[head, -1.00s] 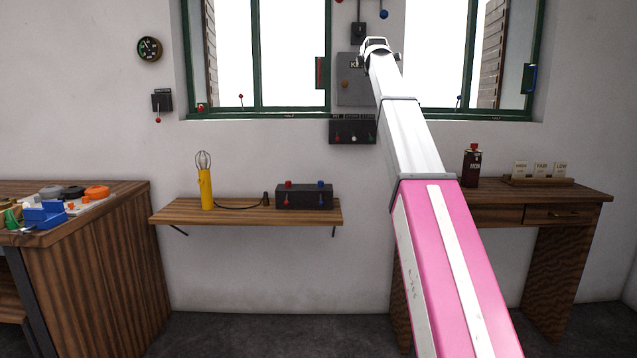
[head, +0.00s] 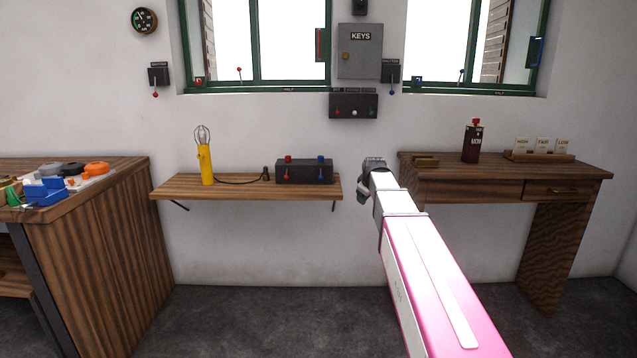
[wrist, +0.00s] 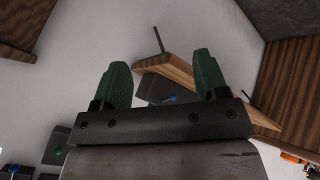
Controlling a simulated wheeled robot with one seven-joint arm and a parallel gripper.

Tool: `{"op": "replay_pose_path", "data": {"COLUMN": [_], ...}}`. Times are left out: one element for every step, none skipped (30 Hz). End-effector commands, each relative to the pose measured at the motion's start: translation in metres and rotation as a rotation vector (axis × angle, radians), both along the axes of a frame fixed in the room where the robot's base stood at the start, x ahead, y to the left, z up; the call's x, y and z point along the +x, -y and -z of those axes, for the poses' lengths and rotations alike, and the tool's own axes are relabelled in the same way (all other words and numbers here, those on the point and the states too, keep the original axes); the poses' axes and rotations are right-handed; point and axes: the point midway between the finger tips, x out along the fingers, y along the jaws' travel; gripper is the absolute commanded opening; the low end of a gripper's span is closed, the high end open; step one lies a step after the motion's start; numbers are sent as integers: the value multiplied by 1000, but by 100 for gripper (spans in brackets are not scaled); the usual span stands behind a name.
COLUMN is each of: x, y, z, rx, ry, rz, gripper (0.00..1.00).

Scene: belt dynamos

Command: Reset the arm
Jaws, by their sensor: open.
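My arm reaches forward in the head view, white beyond its pink link. My gripper (head: 363,194) hangs at its end, in front of the wall between the shelf and the right desk. In the wrist view my gripper (wrist: 162,82) shows two green fingers spread apart with nothing held between them. Beyond the fingers are the wooden shelf (wrist: 180,75) and part of a dark box with a blue lever.
The wall shelf (head: 235,190) holds a yellow lamp (head: 206,166) and a black switch box (head: 304,172). A workbench (head: 110,185) stands left. A grey KEYS box (head: 359,50) hangs above.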

Motion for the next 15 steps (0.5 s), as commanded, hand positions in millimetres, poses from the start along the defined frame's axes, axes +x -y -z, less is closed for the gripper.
{"op": "replay_pose_path", "data": {"x": [-25, -35, -49, -60, -71, -86, -97, -109, -125, -137, -149, -166, -178, -191, -208], "y": [0, 0, 0, 0, 0, 0, 0, 0, 0, 0, 0, 0, 0, 0, 0], "z": [28, 41, 59, 71, 84, 100, 112, 123, 138, 149, 160, 173, 183, 192, 204], "rx": [27, 43, 64, 79, 93, 112, 126, 138, 154, 165, 175, 188, 198, 206, 217], "ry": [-42, -65, -95, -118, -142, -171, -193, -215, -246, -268, -290, -320, -341, -362, -391], "rz": [39, 63, 97, 123, 148, 184, 211, 239, 275, 303, 332, 369, 398, 428, 468], "gripper": [67, 67, 67, 67, 67, 67, 67, 67, 67, 67, 67, 67, 67, 67, 67]}}
